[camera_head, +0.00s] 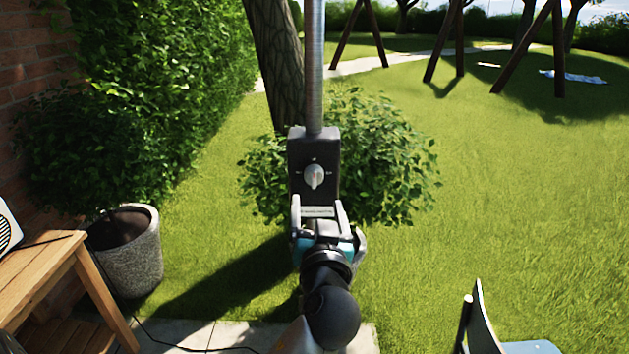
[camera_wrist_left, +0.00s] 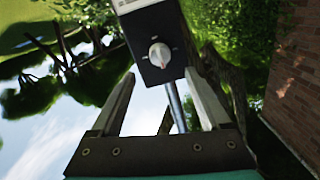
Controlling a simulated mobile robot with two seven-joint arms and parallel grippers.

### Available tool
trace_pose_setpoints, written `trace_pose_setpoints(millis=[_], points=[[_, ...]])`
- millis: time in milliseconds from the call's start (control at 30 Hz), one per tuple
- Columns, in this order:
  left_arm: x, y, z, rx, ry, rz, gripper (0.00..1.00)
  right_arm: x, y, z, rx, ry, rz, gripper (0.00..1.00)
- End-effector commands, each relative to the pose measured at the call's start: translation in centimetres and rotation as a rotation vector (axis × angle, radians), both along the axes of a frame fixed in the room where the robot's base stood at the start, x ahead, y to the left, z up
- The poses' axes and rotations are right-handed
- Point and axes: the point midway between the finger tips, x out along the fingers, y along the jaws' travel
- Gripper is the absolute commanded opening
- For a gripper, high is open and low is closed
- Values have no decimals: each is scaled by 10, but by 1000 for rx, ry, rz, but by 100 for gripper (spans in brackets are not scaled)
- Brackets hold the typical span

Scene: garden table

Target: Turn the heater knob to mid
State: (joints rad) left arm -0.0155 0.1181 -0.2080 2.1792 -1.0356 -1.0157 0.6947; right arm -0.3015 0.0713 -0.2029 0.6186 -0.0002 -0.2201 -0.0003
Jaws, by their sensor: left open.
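The heater's dark control box (camera_head: 326,160) sits on a silver pole (camera_head: 315,65) in the middle of the head view. Its silver knob (camera_head: 314,176) faces me, with small marks to the left, above and to the right. My left gripper (camera_head: 319,208) is open just below the knob in the head view, its fingers apart and nothing between them. In the left wrist view the knob (camera_wrist_left: 159,54) shows beyond the two fingertips (camera_wrist_left: 160,76), apart from them. The knob's grip looks close to upright; its exact setting is too small to read. My right gripper is not in view.
A wooden table (camera_head: 45,270) stands at the lower left, beside a grey stone planter (camera_head: 140,262). A brick wall (camera_head: 38,80) and hedge are on the left. A bush (camera_head: 385,160) grows behind the box. Open lawn (camera_head: 520,190) lies to the right. A chair (camera_head: 500,335) shows at the lower right.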

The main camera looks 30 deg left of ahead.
Motion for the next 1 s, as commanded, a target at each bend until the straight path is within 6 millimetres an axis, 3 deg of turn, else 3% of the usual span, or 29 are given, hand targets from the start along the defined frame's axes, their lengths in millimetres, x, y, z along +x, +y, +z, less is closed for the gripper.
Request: trace_pose_setpoints(millis=[200,400,900,1000], points=[[37,27,1,4,1,1,80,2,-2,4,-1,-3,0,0],[60,43,0,2,2,0,80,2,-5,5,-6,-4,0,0],[73,51,-1,0,2,-2,80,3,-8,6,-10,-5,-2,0],[73,51,-1,0,2,-2,71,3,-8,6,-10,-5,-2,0]])
